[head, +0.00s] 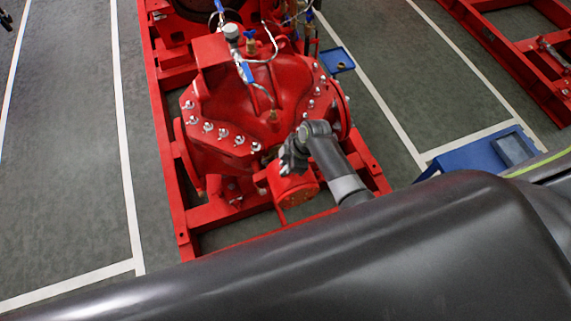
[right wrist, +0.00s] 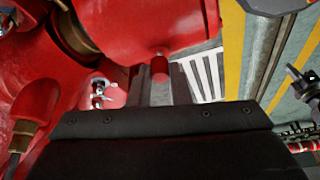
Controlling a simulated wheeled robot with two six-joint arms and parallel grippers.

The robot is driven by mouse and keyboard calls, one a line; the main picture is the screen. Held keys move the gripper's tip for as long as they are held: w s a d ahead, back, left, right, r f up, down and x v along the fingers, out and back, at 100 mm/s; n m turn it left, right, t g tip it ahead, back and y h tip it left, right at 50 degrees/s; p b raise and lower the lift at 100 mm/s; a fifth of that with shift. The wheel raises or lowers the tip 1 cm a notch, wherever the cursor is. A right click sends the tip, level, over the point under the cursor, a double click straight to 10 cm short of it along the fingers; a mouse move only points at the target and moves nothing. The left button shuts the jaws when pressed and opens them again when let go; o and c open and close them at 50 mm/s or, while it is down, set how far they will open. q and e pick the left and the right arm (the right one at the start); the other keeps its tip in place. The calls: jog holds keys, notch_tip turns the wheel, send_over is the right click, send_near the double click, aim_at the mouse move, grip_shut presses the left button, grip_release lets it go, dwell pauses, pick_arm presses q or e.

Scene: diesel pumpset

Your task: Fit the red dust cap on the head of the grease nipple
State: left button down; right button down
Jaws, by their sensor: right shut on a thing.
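The red dust cap (right wrist: 160,70) is a small red cylinder in the right wrist view. It sits between the fingertips of my right gripper (right wrist: 160,86), which is shut on it. In the head view my right gripper (head: 291,158) is at the front of the red pump (head: 225,130), close above a round red housing (head: 297,193). The cap is too small to make out there. I cannot pick out the grease nipple for certain in either view. My left gripper is not clearly in view.
In the right wrist view a red casing (right wrist: 145,25) lies just beyond the cap, and a silver stud with a nut (right wrist: 98,92) stands left of the fingers. In the head view a red base frame (head: 170,150) surrounds the pump. Open grey floor (head: 65,150) lies left.

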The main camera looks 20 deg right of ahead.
jog(key=shift+f+b, duration=0.4)
jog(key=shift+f, duration=0.35)
jog(key=c, duration=1.3)
grip_release()
jog(key=shift+r, duration=0.1)
jog(key=v, duration=1.7)
jog(key=shift+s+r, duration=0.1)
jog(key=shift+r, duration=0.05)
